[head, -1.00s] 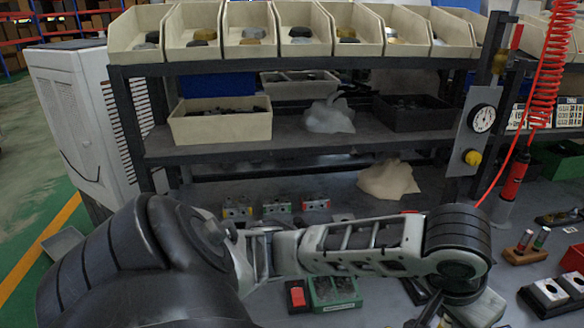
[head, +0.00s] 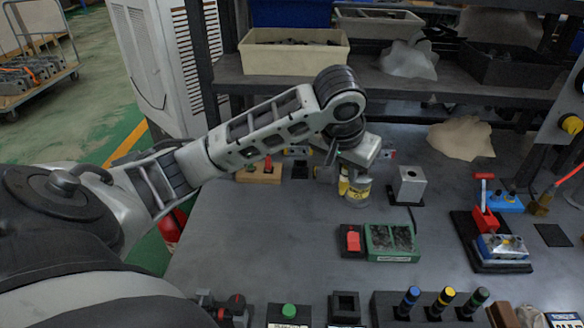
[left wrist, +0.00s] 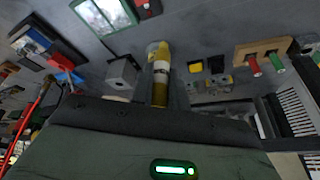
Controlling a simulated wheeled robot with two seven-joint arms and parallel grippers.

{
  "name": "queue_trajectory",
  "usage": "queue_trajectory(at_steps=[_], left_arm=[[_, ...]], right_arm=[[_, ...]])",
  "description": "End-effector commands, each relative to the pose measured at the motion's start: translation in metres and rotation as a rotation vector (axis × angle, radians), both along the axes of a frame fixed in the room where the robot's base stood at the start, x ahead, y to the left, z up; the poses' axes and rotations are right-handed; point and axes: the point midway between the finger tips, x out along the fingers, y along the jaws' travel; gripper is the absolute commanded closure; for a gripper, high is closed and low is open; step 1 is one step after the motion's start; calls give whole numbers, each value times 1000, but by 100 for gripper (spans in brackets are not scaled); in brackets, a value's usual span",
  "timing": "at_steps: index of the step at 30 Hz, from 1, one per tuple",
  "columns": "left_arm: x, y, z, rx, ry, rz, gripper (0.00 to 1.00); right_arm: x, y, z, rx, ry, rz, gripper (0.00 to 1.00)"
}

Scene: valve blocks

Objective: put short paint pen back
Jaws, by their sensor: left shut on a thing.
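My left gripper (head: 345,160) is over the back middle of the bench, pointing down. In the left wrist view the gripper (left wrist: 160,98) is shut on the short paint pen (left wrist: 160,72), a slim yellow, white and gold cylinder. In the head view the pen is mostly hidden by the gripper and cannot be clearly told from the yellow-labelled can (head: 358,192) there. A wooden pen stand (head: 260,174) stands to the left, apart from the gripper. In the left wrist view the stand (left wrist: 262,46) holds a red pen (left wrist: 254,66) and a green pen (left wrist: 274,63). My right gripper is out of view.
A grey metal block (head: 409,184) stands right of the can. A green tray (head: 392,258) and a red-topped box (head: 352,240) lie in front. The shelf (head: 400,86) spans the back. Bare bench lies left of the red-topped box.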

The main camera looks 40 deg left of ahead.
Motion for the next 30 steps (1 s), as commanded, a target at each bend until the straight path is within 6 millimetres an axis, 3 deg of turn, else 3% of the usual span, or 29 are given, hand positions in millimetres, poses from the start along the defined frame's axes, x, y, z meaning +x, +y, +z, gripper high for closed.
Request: queue_trajectory(at_steps=[1,4,9,13,22,30], left_arm=[[12,20,-2,-2,-4,32,100],[26,49,4,-13,-12,73,100],[39,77,10,-28,-21,105,100],[47,98,3,-29,-19,113,100],[77,164,-30,-29,-18,113,100],[92,194,-75,-31,-21,108,100]], right_arm=[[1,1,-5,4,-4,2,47],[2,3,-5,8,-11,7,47],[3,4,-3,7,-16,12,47],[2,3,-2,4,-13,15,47],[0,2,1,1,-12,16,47],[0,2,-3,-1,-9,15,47]])
